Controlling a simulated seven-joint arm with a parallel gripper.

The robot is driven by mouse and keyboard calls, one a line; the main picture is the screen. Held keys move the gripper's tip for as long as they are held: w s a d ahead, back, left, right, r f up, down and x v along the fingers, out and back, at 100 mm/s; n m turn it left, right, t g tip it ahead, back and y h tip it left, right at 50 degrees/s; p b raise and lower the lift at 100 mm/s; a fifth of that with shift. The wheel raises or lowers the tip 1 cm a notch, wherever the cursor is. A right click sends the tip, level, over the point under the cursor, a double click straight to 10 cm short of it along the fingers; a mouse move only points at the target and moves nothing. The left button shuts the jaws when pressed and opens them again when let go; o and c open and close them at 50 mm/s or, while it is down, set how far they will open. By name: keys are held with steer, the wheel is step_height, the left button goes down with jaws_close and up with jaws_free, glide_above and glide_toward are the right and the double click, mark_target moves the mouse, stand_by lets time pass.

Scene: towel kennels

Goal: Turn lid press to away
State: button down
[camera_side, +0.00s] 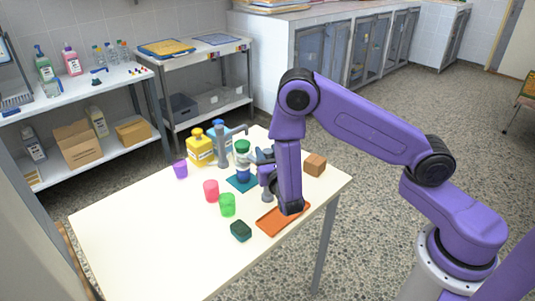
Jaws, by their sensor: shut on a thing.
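A jar with a green lid (242,147) stands upright on a teal mat (236,187) on the cream table. A grey post with a side arm (222,148) stands just left of the jar. I cannot tell for sure which post is the lid press. The fingertips are small and partly hidden by my arm.
Yellow (201,149) and blue bottles stand behind. Purple (180,169), pink (211,190) and green (227,205) cups stand left and in front. A dark green block (241,231), an orange tray (280,219) and a brown box (315,164) are nearby. The table's left part is clear.

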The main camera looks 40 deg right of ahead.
steer(key=shift+h, duration=0.3)
steer(key=m+g+h, duration=0.4)
steer(key=shift+a+h, duration=0.1)
steer(key=shift+h, duration=0.2)
steer(key=m+g+h, duration=0.3)
steer(key=m+g, duration=0.1)
steer(key=g, duration=0.2)
steer(key=shift+m, duration=0.3)
steer(key=m+g+h, duration=0.1)
steer(key=m+g, duration=0.2)
steer(key=g, duration=0.2)
steer(key=shift+m, duration=0.3)
steer(key=shift+m+g+y, duration=0.15)
steer(key=shift+m+g, duration=0.85)
steer(key=shift+g, duration=0.65)
steer(key=shift+m+g+y, duration=0.15)
steer(key=shift+m+g, duration=0.85)
steer(key=shift+g, duration=0.65)
steer(key=c, duration=0.8)
jaws_free()
